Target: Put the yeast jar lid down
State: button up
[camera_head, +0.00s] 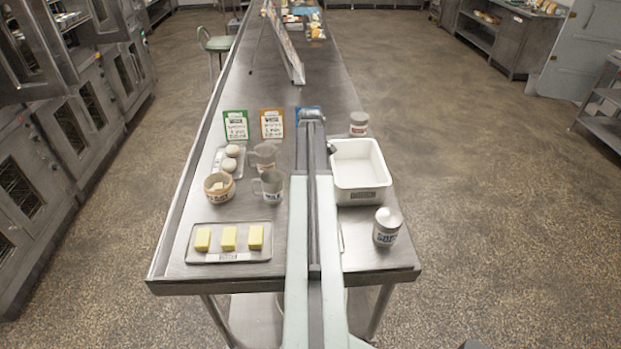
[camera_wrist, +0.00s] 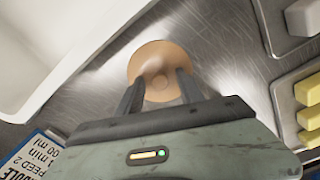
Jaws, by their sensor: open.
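The yeast jar lid (camera_wrist: 152,60) is a round tan disc with a small raised middle. In the wrist view it appears to lie flat on the bare steel counter. My gripper (camera_wrist: 160,80) is open over it, with one dark finger on each side of the raised middle; I cannot tell whether they touch. In the head view my arm hides the lid and my fingertips. A tan, open-topped jar (camera_head: 219,192), seemingly the yeast jar, stands upright at the left of the counter with pale contents showing.
A white bin (camera_head: 360,197) stands right of my arm, with a lidded jar (camera_head: 386,232) in front and another (camera_head: 358,124) behind. Left are a butter tray (camera_head: 198,257), a milk cup (camera_head: 272,187) and an egg tray (camera_head: 218,167). Upright cards (camera_head: 236,126) stand behind.

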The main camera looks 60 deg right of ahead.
jog(key=shift+r, duration=0.1)
notch_tip(320, 180, up, 12)
jog(key=p, duration=1.2)
jog(key=w+a, duration=0.5)
jog(key=a, duration=0.4)
jog(key=w+a+m, duration=0.1)
jog(key=w+a, duration=0.4)
jog(key=a, duration=0.4)
jog(key=w+a, duration=0.6)
jog(key=a, duration=0.4)
jog(key=a+m, duration=0.1)
jog(key=a, duration=2.9)
jog(key=shift+s+m, duration=0.25)
jog(key=shift+m, duration=0.05)
